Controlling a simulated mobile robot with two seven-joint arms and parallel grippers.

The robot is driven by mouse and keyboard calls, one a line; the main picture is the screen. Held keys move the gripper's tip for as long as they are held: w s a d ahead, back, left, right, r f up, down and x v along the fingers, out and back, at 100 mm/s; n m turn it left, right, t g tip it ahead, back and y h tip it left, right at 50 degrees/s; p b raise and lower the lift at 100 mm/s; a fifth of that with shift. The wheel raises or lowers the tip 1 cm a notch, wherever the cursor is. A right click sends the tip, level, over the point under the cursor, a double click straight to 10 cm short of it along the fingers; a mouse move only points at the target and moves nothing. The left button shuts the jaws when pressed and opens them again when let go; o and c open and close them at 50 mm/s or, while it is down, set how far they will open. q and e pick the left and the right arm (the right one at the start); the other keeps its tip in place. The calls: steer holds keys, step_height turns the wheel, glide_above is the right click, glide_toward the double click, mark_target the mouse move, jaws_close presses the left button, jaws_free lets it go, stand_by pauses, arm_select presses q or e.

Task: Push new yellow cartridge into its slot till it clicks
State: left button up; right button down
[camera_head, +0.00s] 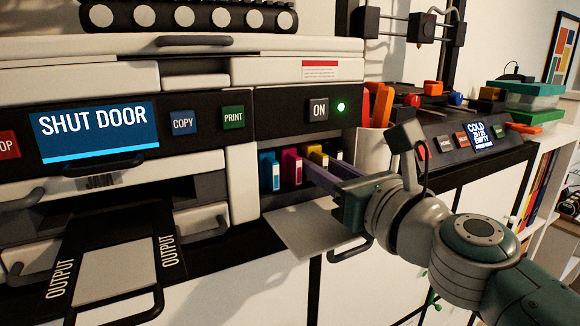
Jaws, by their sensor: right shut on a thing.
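The yellow cartridge (318,156) stands in the open cartridge bay, between the magenta cartridge (291,165) and a dark cartridge (337,157). Only its upper part shows; my fingers cover its lower part. My right gripper (322,174) reaches in from the right with its purple fingers at the yellow cartridge, shut on it. I cannot tell from here how deep the cartridge sits in its slot. The cyan cartridge (269,171) stands at the left of the row. My left gripper is not in view.
The bay's door (305,235) hangs open below the cartridges. The printer screen (95,132) reads "SHUT DOOR". A pale cup (375,150) with orange-handled tools stands right of the bay, close to my right arm. A second machine's control panel (465,143) is farther right.

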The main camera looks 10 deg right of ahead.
steer(key=c, duration=0.6)
jaws_free()
steer(key=shift+s, duration=0.1)
steer(key=shift+s, duration=0.2)
steer(key=shift+p+v, duration=0.6)
steer(key=shift+v, duration=2.1)
steer(key=shift+p+v, duration=0.3)
steer(key=shift+v, duration=1.2)
steer(key=shift+d+r, duration=0.1)
steer(key=shift+d, duration=0.05)
